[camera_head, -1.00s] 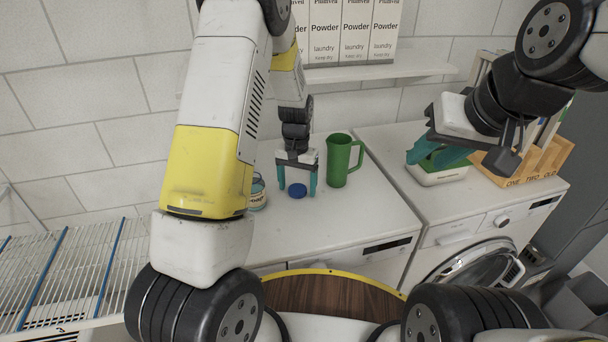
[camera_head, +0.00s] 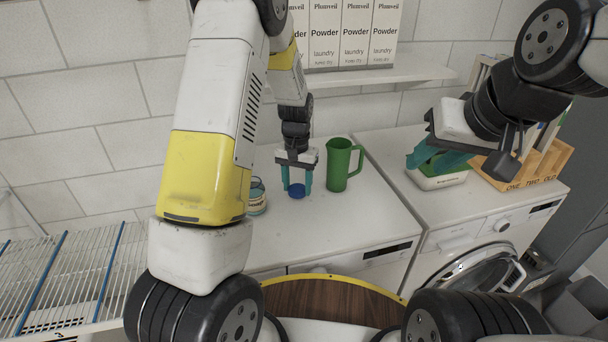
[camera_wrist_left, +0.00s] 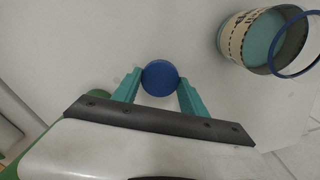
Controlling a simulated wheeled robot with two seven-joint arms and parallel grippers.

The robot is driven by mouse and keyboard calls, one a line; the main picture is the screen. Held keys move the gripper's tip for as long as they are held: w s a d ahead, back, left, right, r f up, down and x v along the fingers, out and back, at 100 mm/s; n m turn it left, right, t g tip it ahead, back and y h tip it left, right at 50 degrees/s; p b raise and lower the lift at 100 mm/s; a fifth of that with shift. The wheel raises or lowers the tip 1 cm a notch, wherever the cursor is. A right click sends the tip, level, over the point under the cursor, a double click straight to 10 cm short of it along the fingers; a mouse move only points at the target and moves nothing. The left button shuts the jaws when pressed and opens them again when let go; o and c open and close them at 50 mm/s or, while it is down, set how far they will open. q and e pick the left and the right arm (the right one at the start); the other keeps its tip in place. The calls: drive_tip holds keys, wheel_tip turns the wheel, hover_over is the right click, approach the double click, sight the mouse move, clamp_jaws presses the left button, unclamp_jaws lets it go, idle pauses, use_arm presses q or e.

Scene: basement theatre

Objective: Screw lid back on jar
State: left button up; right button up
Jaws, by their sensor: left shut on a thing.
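A round blue lid (camera_head: 297,190) is between the teal fingertips of my left gripper (camera_head: 297,188), on or just above the white machine top. In the left wrist view the lid (camera_wrist_left: 160,78) has a fingertip on each side, and the gripper is shut on it. The jar (camera_head: 257,196) stands left of the lid, partly behind my left arm. In the left wrist view the jar (camera_wrist_left: 240,40) is at the upper right, with a cream label, teal glass and a blue ring around its open top. My right gripper (camera_head: 437,157) is open over the right machine, apart from lid and jar.
A green pitcher (camera_head: 340,165) stands close to the right of my left gripper. A green-and-white box (camera_head: 438,180) and a wooden crate (camera_head: 535,165) are on the right machine. Powder boxes (camera_head: 340,35) stand on a shelf above. The front of the left machine top is clear.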

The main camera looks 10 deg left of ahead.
use_arm(q)
drive_tip(key=shift+s+r, duration=0.25)
drive_tip(key=shift+r, duration=0.3)
drive_tip(key=shift+s+r, duration=0.2)
drive_tip(key=shift+r, duration=0.3)
drive_tip(key=s, duration=0.5)
drive_tip(key=s+r, duration=0.1)
drive_tip(key=s, duration=0.9)
drive_tip(key=shift+d+r, duration=0.15)
drive_tip(key=shift+d, duration=0.2)
